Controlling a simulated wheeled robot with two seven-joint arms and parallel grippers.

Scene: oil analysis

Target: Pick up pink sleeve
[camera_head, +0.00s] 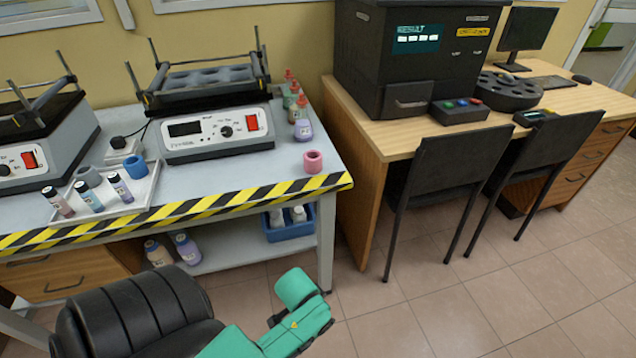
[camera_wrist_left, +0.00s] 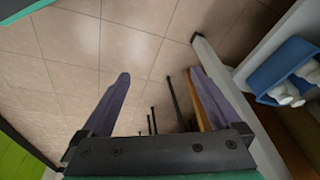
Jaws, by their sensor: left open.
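The pink sleeve (camera_head: 313,162), a short ring with a dark hole, stands near the right front corner of the lab table, just behind the yellow-and-black edge stripe. My left gripper (camera_wrist_left: 158,76) shows in the left wrist view with its two dark fingers wide apart and nothing between them. It faces the tiled floor and a table leg, away from the sleeve, which that view does not show. In the head view my teal left arm is at the bottom, below and in front of the table, and its fingers cannot be made out. My right gripper is not in view.
A shaker (camera_head: 215,129) and bottles (camera_head: 302,121) stand behind the sleeve. A white tray (camera_head: 141,197) with vials and a blue sleeve (camera_head: 133,164) is to the left. A blue bin (camera_head: 289,227) is on the lower shelf. A wooden desk (camera_head: 361,170) and chairs are at right.

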